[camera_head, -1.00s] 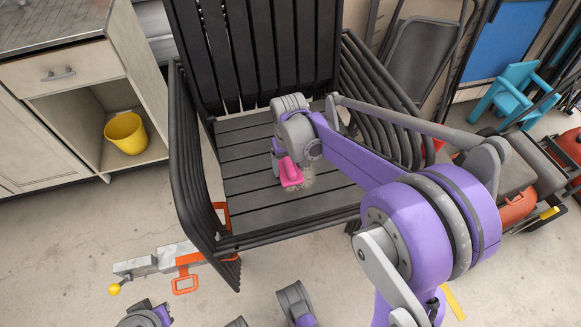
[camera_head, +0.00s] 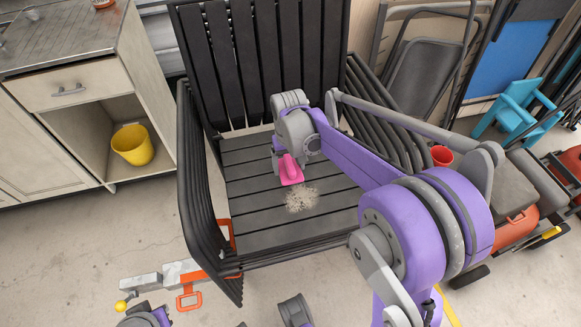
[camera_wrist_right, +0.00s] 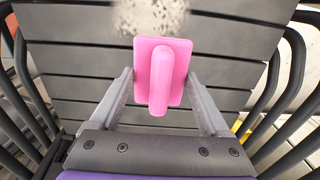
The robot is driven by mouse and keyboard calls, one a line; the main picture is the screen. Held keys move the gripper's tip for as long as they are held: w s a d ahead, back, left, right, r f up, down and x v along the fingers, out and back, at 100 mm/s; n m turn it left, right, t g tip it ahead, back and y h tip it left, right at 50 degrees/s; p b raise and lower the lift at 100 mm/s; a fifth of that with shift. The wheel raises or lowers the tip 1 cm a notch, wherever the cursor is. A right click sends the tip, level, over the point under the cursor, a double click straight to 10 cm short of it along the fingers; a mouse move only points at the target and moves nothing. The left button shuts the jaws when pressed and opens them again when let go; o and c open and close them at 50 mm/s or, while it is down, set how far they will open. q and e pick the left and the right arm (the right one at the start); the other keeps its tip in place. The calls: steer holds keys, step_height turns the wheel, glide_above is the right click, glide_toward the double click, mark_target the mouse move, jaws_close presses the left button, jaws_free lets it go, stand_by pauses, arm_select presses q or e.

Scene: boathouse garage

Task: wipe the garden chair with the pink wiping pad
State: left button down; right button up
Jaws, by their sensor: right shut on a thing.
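The garden chair (camera_head: 262,205) is dark grey with a slatted seat and back, and stands upright. A pale, speckled dirty patch (camera_head: 301,199) lies on the seat toward its front; it also shows at the top of the right wrist view (camera_wrist_right: 152,14). My right gripper (camera_head: 283,170) is over the seat, shut on the pink wiping pad (camera_head: 291,172). In the right wrist view the pink pad (camera_wrist_right: 161,70) sits between the two fingers, its handle toward the gripper. The pad is beside the patch; I cannot tell whether it touches the slats.
A cabinet (camera_head: 80,120) with a yellow bucket (camera_head: 132,145) stands at the left. A red bucket (camera_head: 442,156), a small blue chair (camera_head: 515,108) and red machinery (camera_head: 515,232) crowd the right.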

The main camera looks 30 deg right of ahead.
mark_target(289, 162)
steer(key=shift+r+p, duration=0.85)
steer(key=shift+r, duration=0.7)
steer(key=shift+a, duration=0.1)
